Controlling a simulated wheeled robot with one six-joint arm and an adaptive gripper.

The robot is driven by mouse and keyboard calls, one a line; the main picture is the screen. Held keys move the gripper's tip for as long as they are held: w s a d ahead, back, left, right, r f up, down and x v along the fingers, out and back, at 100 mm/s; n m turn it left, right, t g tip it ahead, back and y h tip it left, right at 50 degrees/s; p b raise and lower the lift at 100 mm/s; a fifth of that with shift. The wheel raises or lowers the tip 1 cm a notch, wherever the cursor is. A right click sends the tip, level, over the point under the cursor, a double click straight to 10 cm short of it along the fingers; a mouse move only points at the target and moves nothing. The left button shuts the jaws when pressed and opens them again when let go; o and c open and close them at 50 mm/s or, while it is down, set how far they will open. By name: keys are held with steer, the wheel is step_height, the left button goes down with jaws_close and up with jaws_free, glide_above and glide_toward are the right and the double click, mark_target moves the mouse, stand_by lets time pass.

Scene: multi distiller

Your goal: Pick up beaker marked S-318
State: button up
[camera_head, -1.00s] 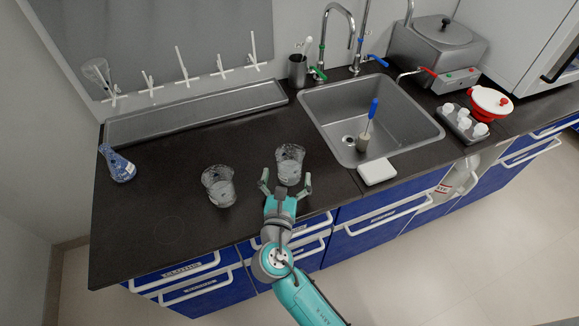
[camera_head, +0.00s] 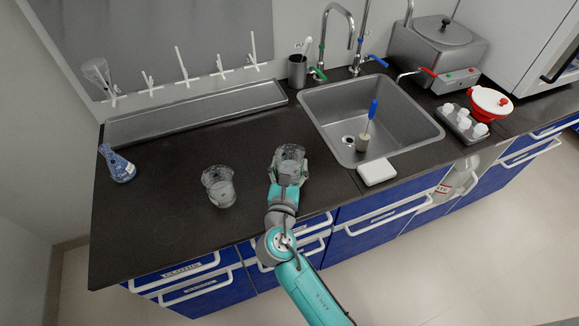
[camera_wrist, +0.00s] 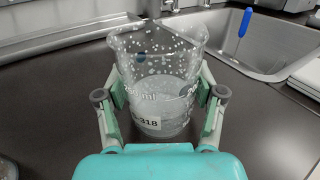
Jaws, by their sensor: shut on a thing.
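A clear glass beaker (camera_wrist: 160,80) with white graduations and a label reading "-318", its first part hidden, stands upright between my fingers in the wrist view. In the head view this beaker (camera_head: 290,158) is on the dark counter, left of the sink. My gripper (camera_head: 288,172) is shut on it, with one green finger pad against each side in the wrist view (camera_wrist: 160,95). A second clear beaker (camera_head: 219,187) stands to the left on the counter, apart from my gripper; its label is not readable.
The sink (camera_head: 390,125) with a blue-handled brush (camera_head: 367,130) is to the right. A white block (camera_head: 377,172) lies at the sink's front edge. The front-left counter is clear.

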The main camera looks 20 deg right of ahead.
steer(key=shift+r, duration=0.15)
step_height(320, 180, up, 10)
steer(key=shift+f, duration=0.25)
stand_by(0.8)
